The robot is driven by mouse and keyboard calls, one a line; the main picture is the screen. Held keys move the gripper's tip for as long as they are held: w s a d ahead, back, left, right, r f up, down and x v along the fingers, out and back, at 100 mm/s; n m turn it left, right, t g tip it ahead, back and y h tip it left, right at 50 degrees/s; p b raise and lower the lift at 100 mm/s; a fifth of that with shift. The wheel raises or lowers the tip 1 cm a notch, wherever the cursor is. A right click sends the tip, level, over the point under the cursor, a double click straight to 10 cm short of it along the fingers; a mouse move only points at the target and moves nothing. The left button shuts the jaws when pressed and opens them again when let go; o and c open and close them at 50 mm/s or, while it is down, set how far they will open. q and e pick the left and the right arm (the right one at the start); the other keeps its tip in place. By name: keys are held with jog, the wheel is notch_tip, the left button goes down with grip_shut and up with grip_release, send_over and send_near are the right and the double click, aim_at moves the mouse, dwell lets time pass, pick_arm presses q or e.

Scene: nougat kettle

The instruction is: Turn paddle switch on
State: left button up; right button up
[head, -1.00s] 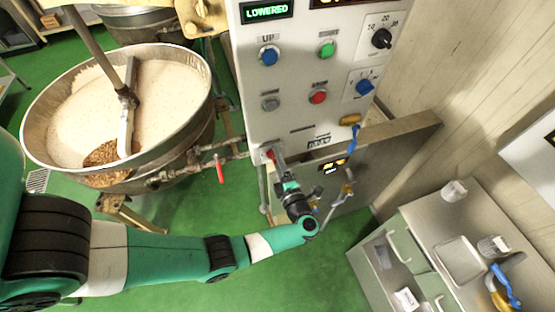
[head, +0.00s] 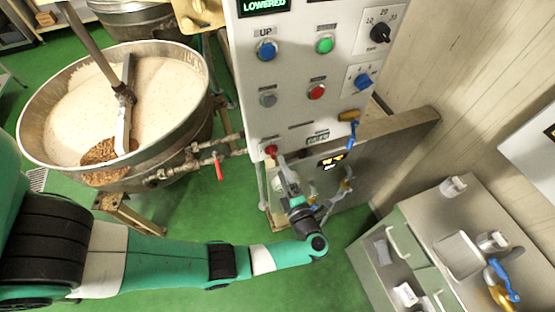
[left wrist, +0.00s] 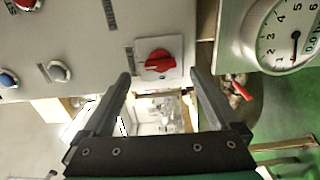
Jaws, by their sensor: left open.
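The likely paddle switch is a red rotary knob (head: 271,150) at the lower left corner of the white control panel (head: 290,122). In the left wrist view the red knob (left wrist: 160,62) sits on a pale square plate. My left gripper (head: 281,160) is just below and in front of the knob in the head view. In the left wrist view its two fingers (left wrist: 162,82) are open, one on each side of the knob, with nothing held between them. Contact with the knob cannot be seen. My right gripper is not in view.
The panel carries a blue button (head: 266,50), a green button (head: 325,44), a red button (head: 316,91) and dial knobs. A steel kettle (head: 190,140) with pale contents stands at left, with a red-handled pipe valve (head: 218,168). A cabinet (head: 405,240) stands at lower right.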

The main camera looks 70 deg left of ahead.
pick_arm(q)
jog(key=d, duration=0.5)
jog(key=shift+s+d+b, duration=0.15)
jog(key=shift+d+b, duration=0.15)
jog(key=shift+d, duration=0.05)
